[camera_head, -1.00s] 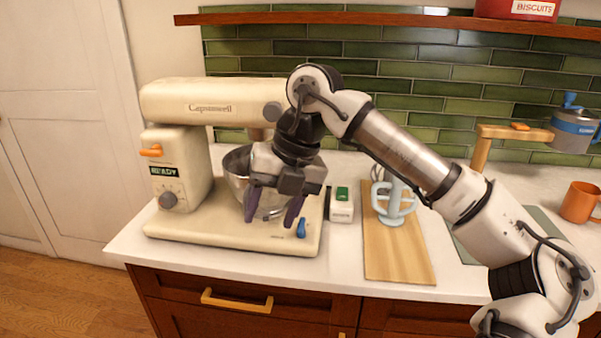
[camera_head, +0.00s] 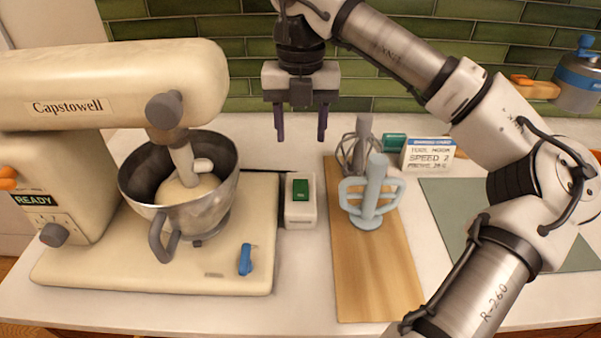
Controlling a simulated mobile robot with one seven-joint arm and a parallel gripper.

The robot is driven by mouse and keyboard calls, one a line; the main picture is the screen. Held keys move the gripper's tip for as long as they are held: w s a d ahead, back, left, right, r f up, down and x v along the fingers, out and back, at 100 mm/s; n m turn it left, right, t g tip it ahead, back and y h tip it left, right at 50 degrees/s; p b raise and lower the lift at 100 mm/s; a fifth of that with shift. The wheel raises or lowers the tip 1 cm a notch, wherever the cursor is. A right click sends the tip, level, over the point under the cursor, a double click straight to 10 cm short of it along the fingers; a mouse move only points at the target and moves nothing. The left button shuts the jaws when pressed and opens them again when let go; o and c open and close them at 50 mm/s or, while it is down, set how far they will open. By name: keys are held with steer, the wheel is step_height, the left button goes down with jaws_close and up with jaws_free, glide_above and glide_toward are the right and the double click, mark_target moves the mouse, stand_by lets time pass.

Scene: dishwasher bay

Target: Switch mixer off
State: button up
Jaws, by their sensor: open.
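The cream mixer (camera_head: 95,95) stands at the left, its head lowered over a steel bowl (camera_head: 210,210) that holds pale dough. Its panel reads READY above a grey knob (camera_head: 55,235). An orange lever (camera_head: 7,178) sits on its side and a blue lever (camera_head: 245,260) on its base. A white box with a green rocker switch (camera_head: 300,189) stands just right of the base. My gripper (camera_head: 301,130) points down, open and empty, and appears above and behind the switch box in the picture, apart from it.
A wooden board (camera_head: 375,265) right of the switch box holds a whisk (camera_head: 358,150) and a pale blue beater (camera_head: 372,198). A grey-green mat (camera_head: 465,215) lies at right, partly behind my arm.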

mark_target(301, 194)
step_height(301, 194, down, 13)
steer(key=p, duration=0.2)
steer(key=shift+s+p, duration=0.15)
steer(key=shift+p, duration=0.15)
steer(key=c, duration=1)
steer(key=shift+w+r+g, duration=0.1)
steer(key=shift+w+g, duration=0.1)
steer(key=shift+g, duration=0.55)
steer(key=shift+w+g, duration=0.2)
steer(key=shift+g, duration=0.55)
steer(key=o, duration=1)
steer(key=b+v, duration=0.1)
steer(key=v, duration=1.2)
steer(key=shift+r+b, duration=0.4)
